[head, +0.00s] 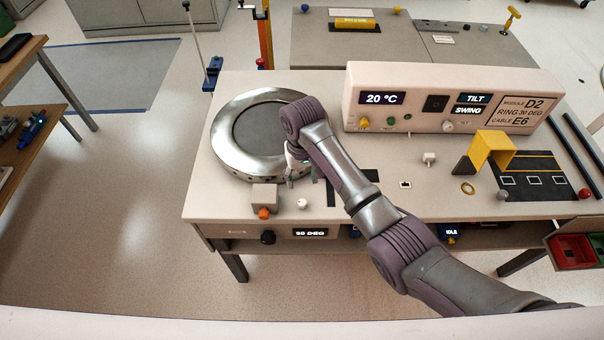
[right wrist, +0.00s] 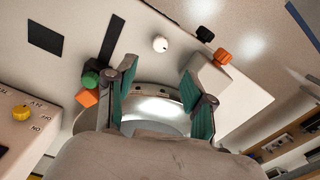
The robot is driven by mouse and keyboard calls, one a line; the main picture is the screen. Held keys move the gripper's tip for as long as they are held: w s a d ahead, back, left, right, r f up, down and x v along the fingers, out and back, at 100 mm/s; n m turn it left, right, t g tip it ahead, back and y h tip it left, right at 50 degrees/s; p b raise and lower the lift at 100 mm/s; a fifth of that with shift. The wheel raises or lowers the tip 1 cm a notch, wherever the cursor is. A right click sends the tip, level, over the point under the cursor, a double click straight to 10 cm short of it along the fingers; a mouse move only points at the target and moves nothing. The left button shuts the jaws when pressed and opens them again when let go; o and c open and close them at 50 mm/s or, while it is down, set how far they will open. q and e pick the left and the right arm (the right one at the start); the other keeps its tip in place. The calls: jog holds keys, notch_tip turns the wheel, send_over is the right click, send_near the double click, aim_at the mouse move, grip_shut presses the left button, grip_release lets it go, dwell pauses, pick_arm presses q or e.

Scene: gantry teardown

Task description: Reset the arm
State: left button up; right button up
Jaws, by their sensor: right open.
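My right arm reaches in from the lower right of the head view. Its gripper (head: 298,178) points down at the front right edge of the round metal ring (head: 232,163) on the bench. In the right wrist view its teal fingers (right wrist: 158,100) stand apart, with the shiny ring (right wrist: 155,110) beyond and between them. The gripper looks empty; whether a finger touches the ring I cannot tell. A grey block with an orange knob (head: 264,200) and a white knob (head: 302,203) sit just in front of it. My left gripper is not in view.
The control panel (head: 450,98) reads 20 °C, TILT and SWING. A yellow bracket (head: 492,150) stands on the bench's right, beside a black marked mat (head: 545,172). Red and green bins (head: 572,252) are lower right. Floor at left is clear.

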jog(key=shift+r, duration=0.5)
